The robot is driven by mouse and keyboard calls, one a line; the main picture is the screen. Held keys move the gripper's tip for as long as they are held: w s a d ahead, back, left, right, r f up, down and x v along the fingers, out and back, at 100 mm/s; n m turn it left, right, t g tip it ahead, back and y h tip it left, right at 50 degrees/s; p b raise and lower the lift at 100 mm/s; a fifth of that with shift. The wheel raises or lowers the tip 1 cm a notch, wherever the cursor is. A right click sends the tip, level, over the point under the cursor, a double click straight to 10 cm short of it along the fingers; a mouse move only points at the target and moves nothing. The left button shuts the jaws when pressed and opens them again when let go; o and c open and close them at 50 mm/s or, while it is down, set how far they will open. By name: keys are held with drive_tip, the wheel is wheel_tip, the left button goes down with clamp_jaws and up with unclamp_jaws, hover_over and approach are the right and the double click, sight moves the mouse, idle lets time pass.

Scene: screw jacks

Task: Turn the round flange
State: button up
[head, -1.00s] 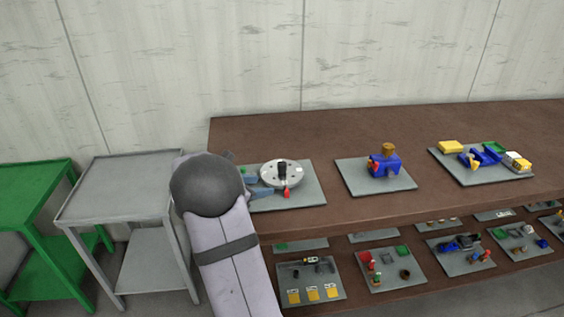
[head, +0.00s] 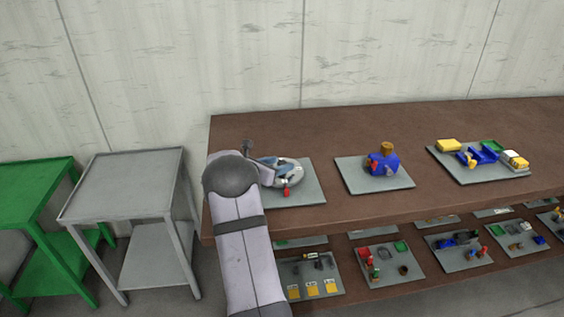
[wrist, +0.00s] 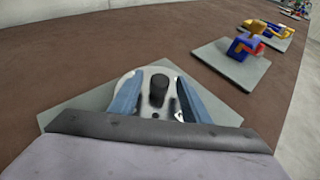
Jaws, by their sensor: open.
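The round flange is a pale metal disc (head: 292,173) on a grey plate (head: 310,190) at the left part of the brown bench. My arm and gripper cover its left side in the head view. A red part (head: 287,190) sits at its front edge. In the wrist view the flange (wrist: 146,112) has a dark upright post (wrist: 158,89) at its middle. My gripper (wrist: 156,92) is open, with one blue finger on each side of the post. I cannot tell whether the fingers touch the flange.
To the right on the brown bench (head: 450,130) stand a blue block assembly (head: 384,164) and a plate with yellow, blue and green parts (head: 482,177). A lower shelf holds more plates. A grey cart (head: 125,180) and a green cart (head: 35,180) stand at the left.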

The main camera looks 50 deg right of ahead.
drive_tip(key=shift+x, duration=1.05)
clamp_jaws()
